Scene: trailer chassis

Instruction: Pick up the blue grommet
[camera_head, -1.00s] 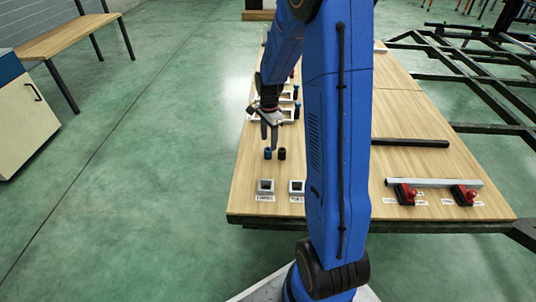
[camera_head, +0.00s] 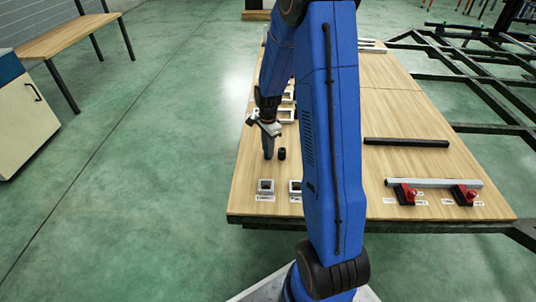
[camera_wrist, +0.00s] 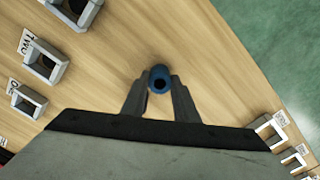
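The blue grommet (camera_wrist: 160,79) is a short blue ring with a dark hole. In the wrist view it sits between the fingertips of my gripper (camera_wrist: 159,92), with one finger close on each side. Whether the fingers press on it or only flank it, I cannot tell. In the head view my gripper (camera_head: 268,154) points down at the tabletop, and its fingers hide the blue grommet. A black grommet (camera_head: 282,154) stands just right of the fingers.
The wooden table (camera_head: 405,240) holds grey square fixtures (camera_head: 266,187) with labels at its near edge. A black bar (camera_head: 406,142) and a light tube (camera_head: 433,183) on red-black clamps (camera_head: 405,194) lie to the right. My arm hides part of the table.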

